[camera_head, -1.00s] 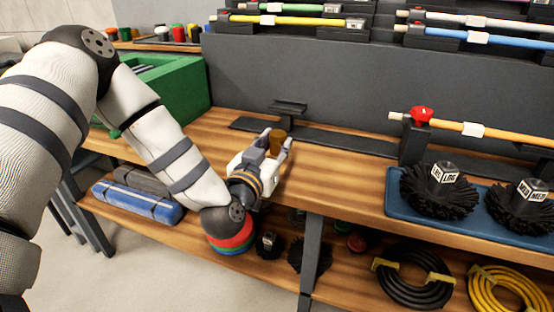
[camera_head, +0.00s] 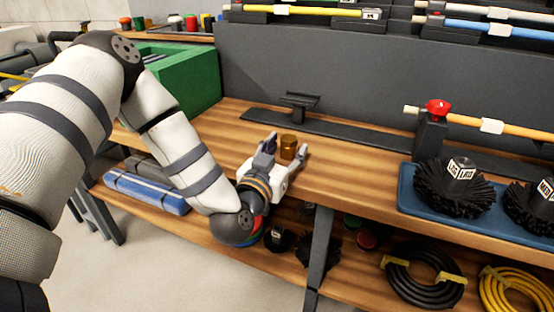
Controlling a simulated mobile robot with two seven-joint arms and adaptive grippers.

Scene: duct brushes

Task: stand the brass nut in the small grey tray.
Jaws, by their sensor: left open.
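The brass nut (camera_head: 288,143) is a short golden-brown cylinder, standing upright on the wooden bench top as far as I can see. My left gripper (camera_head: 286,149) is open, its fingers on either side of the nut, with a visible gap on the right. The lower part of the nut is partly hidden by the gripper. A small grey tray-like platform (camera_head: 300,99) stands behind the nut, on a dark strip against the grey panel. It looks empty. My right gripper is out of the picture.
A green crate (camera_head: 185,80) is at the back left. A blue tray (camera_head: 420,205) with black brushes (camera_head: 455,188) is on the right, near a holder with an orange rod (camera_head: 520,132). The bench between the nut and the blue tray is clear. Hose coils (camera_head: 424,280) lie on the lower shelf.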

